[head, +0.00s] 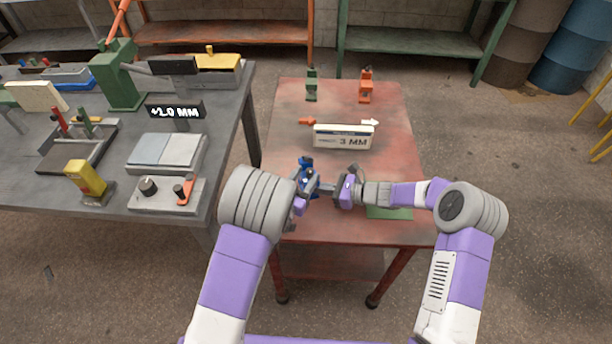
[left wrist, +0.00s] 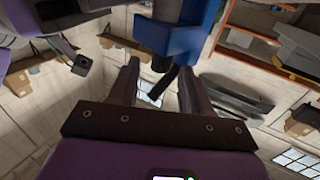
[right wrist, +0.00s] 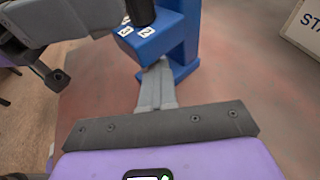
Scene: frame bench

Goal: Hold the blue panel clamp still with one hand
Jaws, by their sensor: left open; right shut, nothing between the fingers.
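The blue panel clamp (head: 306,172) stands on the red bench, partly hidden by my grippers. My left gripper (head: 304,194) is at its near side. In the left wrist view the left fingers (left wrist: 160,78) are open, with the clamp's blue body (left wrist: 178,38) above and beyond them and a dark rod showing between them. My right gripper (head: 328,189) comes in from the right, shut and empty. In the right wrist view its closed fingertips (right wrist: 160,68) are close to the blue clamp (right wrist: 183,45), below its numbered block; I cannot tell whether they touch.
A green clamp (head: 311,86) and an orange clamp (head: 366,88) stand at the bench's far edge. A green plate (head: 389,213) lies near my right forearm. A grey table (head: 215,112) with tools stands left.

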